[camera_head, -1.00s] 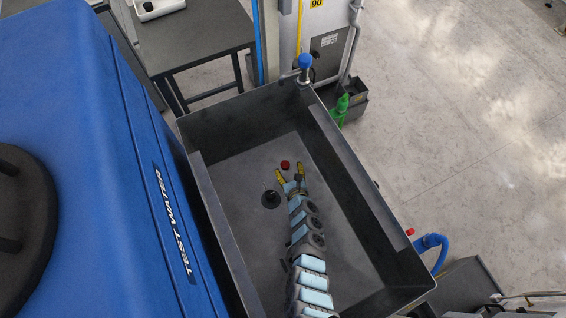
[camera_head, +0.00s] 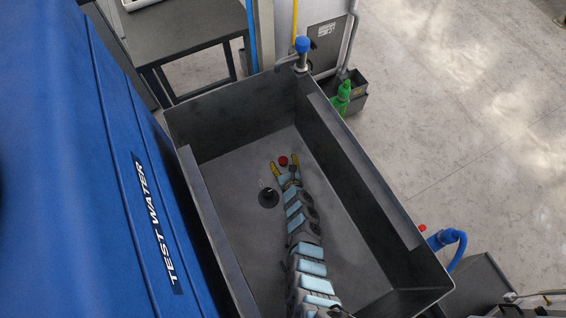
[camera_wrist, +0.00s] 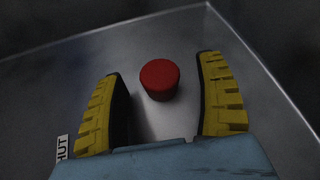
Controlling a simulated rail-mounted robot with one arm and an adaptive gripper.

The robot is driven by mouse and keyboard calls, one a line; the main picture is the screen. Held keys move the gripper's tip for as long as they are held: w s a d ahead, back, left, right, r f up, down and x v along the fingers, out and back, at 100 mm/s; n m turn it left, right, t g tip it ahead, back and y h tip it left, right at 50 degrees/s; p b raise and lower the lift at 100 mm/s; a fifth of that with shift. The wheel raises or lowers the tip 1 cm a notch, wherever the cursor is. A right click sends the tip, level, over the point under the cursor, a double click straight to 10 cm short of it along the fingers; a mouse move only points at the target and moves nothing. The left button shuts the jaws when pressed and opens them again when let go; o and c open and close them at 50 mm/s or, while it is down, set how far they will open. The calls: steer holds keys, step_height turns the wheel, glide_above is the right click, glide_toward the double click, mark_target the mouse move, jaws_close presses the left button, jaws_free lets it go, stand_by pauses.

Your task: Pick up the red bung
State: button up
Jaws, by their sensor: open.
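The red bung (camera_head: 283,161) sits on the floor of a deep grey sink (camera_head: 222,166), toward its far end. In the wrist view the bung (camera_wrist: 160,79) stands upright, its round top tilted toward the camera. My gripper (camera_head: 284,163) reaches down into the sink with its yellow fingers open. In the wrist view the yellow fingers of my gripper (camera_wrist: 163,90) are spread on either side of the bung, with gaps on both sides. The bung is near the fingertips and nothing is held.
A round dark drain (camera_head: 268,198) lies in the sink floor left of my arm. High sink walls surround the arm. A blue tank (camera_head: 110,180) marked TEST WATER stands along the left side.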

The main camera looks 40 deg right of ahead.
steer(key=shift+w+d+f, duration=0.15)
steer(key=shift+w+d, duration=0.1)
steer(key=shift+w, duration=0.15)
steer(key=shift+c, duration=0.3)
steer(key=c, duration=1.1)
